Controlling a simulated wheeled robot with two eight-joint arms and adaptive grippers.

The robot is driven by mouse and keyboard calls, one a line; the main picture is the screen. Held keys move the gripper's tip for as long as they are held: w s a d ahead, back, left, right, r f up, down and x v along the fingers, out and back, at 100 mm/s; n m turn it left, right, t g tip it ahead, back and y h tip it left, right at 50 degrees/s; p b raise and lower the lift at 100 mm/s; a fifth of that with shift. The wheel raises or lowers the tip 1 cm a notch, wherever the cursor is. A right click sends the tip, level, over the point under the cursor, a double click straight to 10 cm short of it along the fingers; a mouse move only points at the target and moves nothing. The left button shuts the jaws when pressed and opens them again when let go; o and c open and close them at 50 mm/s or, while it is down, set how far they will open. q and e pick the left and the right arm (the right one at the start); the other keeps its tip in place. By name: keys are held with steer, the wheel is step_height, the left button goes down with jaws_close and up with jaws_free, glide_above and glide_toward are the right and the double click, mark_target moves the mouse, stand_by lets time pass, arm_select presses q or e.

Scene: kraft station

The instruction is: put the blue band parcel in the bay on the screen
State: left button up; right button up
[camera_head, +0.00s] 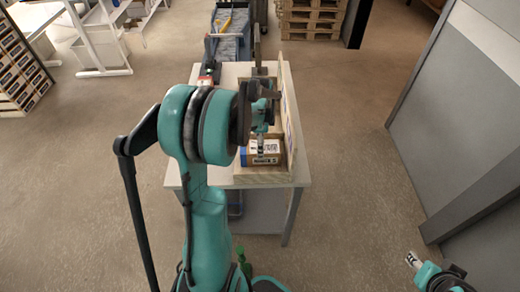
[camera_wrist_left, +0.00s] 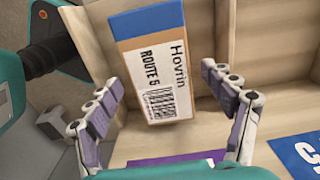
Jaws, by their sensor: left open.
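The blue band parcel (camera_wrist_left: 155,72) is a cardboard box with a blue band across its top end in the left wrist view. Its white label reads "Hovrin" and "ROUTE 5" above a barcode. It stands in a wooden compartment. My left gripper (camera_wrist_left: 160,85) is open, with a finger on either side of the parcel; I cannot tell whether they touch it. In the head view my left gripper (camera_head: 264,142) is over a labelled box (camera_head: 268,150) in the wooden tray, mostly behind my arm. My right gripper (camera_head: 412,259) is low at the right, away from the table. No screen is readable.
Wooden dividers (camera_wrist_left: 219,25) separate the compartments in the wrist view. A blue card with white lettering (camera_wrist_left: 298,152) lies at lower right. An upright board (camera_head: 289,110) edges the table's (camera_head: 302,165) right side. A blue crate (camera_head: 232,45) and pallets (camera_head: 312,18) stand behind.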

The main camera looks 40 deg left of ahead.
arm_select(q)
step_height(320, 180, up, 7)
steer(key=shift+f+p, duration=0.2)
steer(key=shift+p, duration=0.45)
steer(key=s+d+r+n+t, duration=0.3)
steer(key=s+d+n, duration=0.2)
steer(key=d, duration=0.6)
steer(key=s+d+r+n+t, duration=0.3)
steer(key=s+d, duration=0.4)
steer(key=d, duration=0.4)
steer(key=shift+n+t, duration=0.6)
steer(key=shift+n, duration=0.4)
steer(key=shift+f, duration=0.1)
step_height(320, 180, down, 6)
steer(key=b, duration=0.6)
